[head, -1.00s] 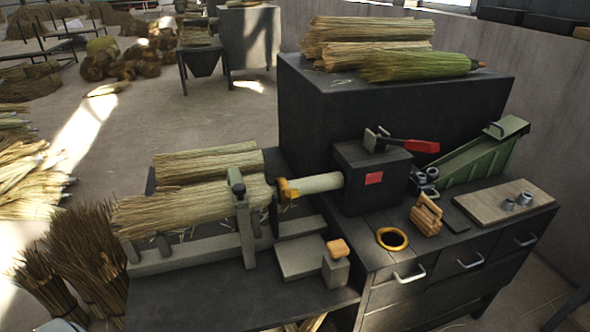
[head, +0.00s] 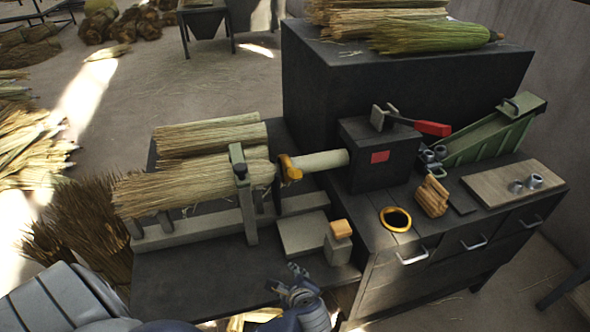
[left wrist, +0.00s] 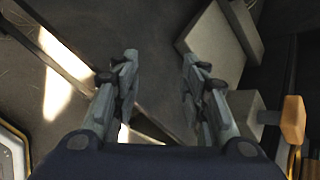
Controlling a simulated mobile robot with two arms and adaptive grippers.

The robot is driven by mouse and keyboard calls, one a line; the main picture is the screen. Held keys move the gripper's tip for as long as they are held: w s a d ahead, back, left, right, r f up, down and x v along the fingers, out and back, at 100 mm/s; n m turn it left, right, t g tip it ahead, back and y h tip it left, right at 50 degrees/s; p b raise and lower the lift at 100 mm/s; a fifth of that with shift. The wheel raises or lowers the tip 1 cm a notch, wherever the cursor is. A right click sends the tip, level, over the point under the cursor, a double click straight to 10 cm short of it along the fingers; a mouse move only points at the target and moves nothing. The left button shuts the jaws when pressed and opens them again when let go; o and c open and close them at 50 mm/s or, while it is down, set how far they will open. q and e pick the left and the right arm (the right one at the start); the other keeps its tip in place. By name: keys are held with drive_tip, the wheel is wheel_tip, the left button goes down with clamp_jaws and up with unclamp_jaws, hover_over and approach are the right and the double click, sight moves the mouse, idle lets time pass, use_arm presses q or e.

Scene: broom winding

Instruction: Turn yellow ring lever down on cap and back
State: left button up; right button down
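The yellow ring lever (head: 289,170) sits around the pale cylinder (head: 325,160), at the end by the bound straw bundle (head: 195,188). Its short arm points left, toward the bundle. My left gripper (head: 287,279) is low in the head view, at the front edge of the bench, below and apart from the ring lever. In the left wrist view, its two fingers (left wrist: 160,60) are spread with nothing between them. The ring lever does not show clearly in that view. My right gripper is not in view.
A grey post with an orange-topped knob (head: 340,229) stands just above and right of my left gripper; the knob also shows in the left wrist view (left wrist: 292,120). A flat grey block (head: 302,235) lies beside it.

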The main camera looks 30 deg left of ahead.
use_arm(q)
drive_tip(key=w+a+r+m+t+y+p, duration=0.1)
drive_tip(key=w+r+m+t+y, duration=0.15)
drive_tip(key=r, duration=0.35)
drive_tip(key=w+a+r+m+t+y, duration=0.1)
drive_tip(key=w+r+m+y, duration=0.2)
drive_tip(key=r, duration=0.4)
drive_tip(key=m+t+y, duration=0.2)
drive_tip(key=m, duration=0.2)
approach(296, 173)
drive_tip(key=w+a+f, duration=0.1)
drive_tip(key=w+a, duration=0.1)
drive_tip(key=shift+h, duration=0.25)
drive_tip(key=p+x, duration=0.1)
drive_tip(key=x, duration=0.5)
drive_tip(key=p+x, duration=0.1)
drive_tip(key=x, duration=0.2)
drive_tip(key=shift+f+p, duration=0.25)
drive_tip(key=shift+p, duration=0.05)
drive_tip(key=shift+w+a+f, duration=0.1)
drive_tip(key=shift+w+a, duration=0.2)
drive_tip(key=shift+a, duration=0.05)
drive_tip(key=shift+c, duration=0.6)
clamp_jaws()
